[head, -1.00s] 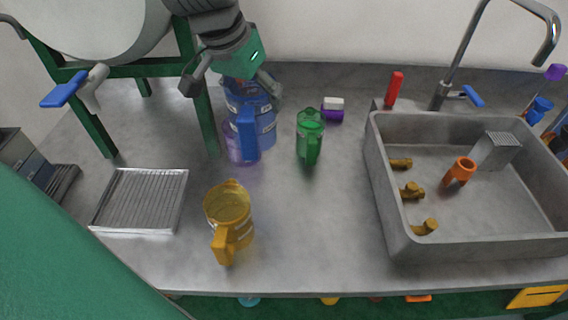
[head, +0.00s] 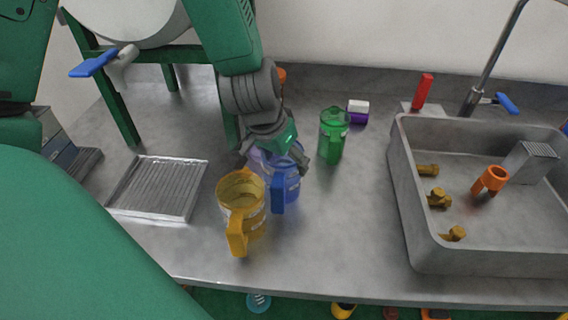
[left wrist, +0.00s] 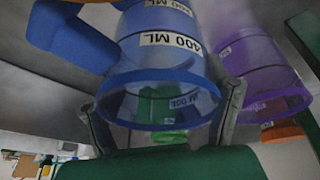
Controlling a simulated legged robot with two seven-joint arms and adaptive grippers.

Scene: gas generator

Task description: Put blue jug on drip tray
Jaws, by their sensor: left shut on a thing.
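My left gripper (head: 276,157) is shut on the blue jug (head: 287,186), its fingers on either side of the rim. In the left wrist view the blue jug (left wrist: 160,65) with its "400 ML" label is between the fingers. In the head view the blue jug is just right of the yellow jug (head: 238,200), close to or touching it; I cannot tell how high it is held. The metal drip tray (head: 181,207) lies empty on the counter, left of the yellow jug. My right gripper is not in view.
A purple jug (left wrist: 250,60) stands near the blue one, mostly hidden in the head view. A green jug (head: 332,140) stands behind to the right. The grey sink (head: 408,185) is at right. A green stand (head: 122,110) rises behind the drip tray. The front counter is clear.

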